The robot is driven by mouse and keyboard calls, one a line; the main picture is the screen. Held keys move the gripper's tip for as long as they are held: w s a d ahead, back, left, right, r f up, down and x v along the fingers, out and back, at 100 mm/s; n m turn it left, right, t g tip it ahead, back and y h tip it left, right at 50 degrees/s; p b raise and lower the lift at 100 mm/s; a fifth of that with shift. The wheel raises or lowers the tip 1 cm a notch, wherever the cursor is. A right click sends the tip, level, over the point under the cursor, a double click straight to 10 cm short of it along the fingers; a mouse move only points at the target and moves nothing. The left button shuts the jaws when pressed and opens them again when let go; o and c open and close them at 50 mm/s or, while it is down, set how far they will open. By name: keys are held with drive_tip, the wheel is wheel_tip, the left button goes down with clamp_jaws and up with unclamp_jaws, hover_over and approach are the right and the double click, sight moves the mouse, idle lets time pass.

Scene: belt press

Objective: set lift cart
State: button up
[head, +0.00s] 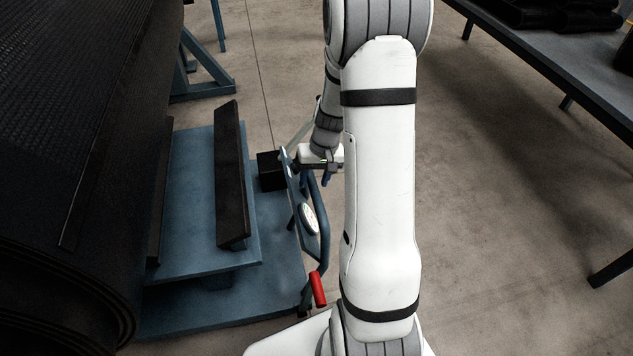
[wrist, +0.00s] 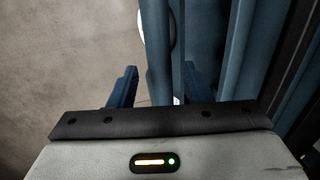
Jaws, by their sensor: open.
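The blue lift cart (head: 206,200) stands at left, its platform carrying two dark upright rails (head: 230,175). On its right end are a tubular handle frame (head: 323,228), a panel with a round white dial (head: 308,219), and a lever with a red grip (head: 318,289). My gripper (head: 327,178) is at the upper part of this frame. In the wrist view my gripper (wrist: 161,85) is open, with blue fingers, and a blue tube (wrist: 155,50) of the cart lies between or just beyond them. I cannot tell whether they touch. The white dial edge (wrist: 173,25) shows behind.
A large dark belt roll (head: 70,150) fills the left side, close beside the cart. A grey table (head: 560,60) with dark folded items (head: 565,15) stands at the upper right. The concrete floor (head: 490,220) between is clear. My arm hides the middle of the head view.

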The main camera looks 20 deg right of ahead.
drive_tip(key=shift+f, duration=0.3)
clamp_jaws()
idle(0.3)
